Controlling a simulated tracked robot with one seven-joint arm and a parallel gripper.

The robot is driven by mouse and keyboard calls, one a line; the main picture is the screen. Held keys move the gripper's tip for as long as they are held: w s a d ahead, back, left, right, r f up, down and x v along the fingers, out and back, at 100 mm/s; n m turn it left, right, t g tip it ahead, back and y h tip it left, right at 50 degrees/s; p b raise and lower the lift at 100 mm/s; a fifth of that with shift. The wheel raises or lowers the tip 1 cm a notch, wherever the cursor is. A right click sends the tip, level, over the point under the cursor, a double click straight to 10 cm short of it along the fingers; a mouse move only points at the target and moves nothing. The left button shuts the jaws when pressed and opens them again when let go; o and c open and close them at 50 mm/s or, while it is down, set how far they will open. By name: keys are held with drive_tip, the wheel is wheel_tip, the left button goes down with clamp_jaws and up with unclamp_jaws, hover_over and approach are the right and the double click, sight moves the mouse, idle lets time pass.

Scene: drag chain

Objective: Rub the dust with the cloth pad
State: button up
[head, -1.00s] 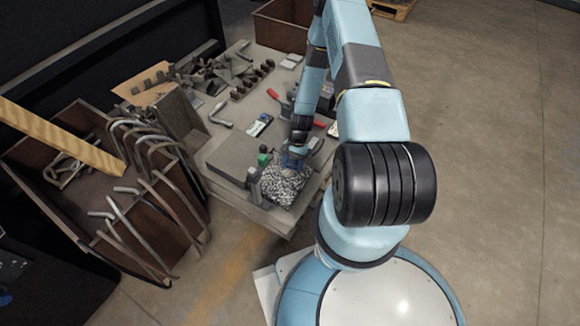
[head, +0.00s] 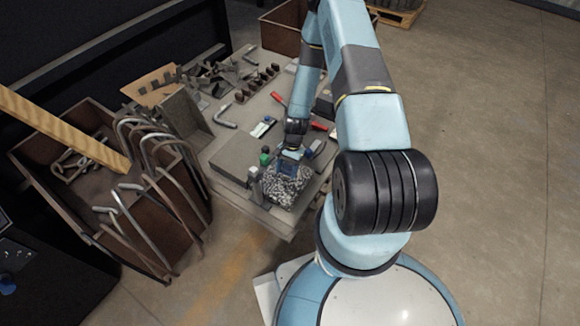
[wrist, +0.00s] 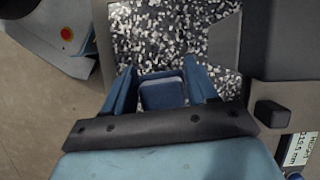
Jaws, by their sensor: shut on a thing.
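The dust is a black-and-white speckled patch (head: 285,190) near the front corner of the bench; in the wrist view it fills the top middle (wrist: 170,35). My gripper (head: 289,160) is over the dust's far edge. In the wrist view my gripper (wrist: 161,80) has its blue fingers on either side of a dark blue block, the cloth pad (wrist: 162,94), and is shut on it. The pad's underside is hidden, so I cannot tell whether it touches the dust.
A grey flat plate (head: 238,158) lies left of the dust. A small post (head: 254,180) and green item (head: 264,158) stand close to it. Red-handled tools (head: 319,126) and metal parts lie farther back. A rusty bin (head: 160,225) with bent tubes is left of the bench.

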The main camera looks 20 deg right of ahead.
sight(287, 168)
drive_tip(key=shift+r, duration=1.9)
drive_tip(key=shift+w, duration=0.1)
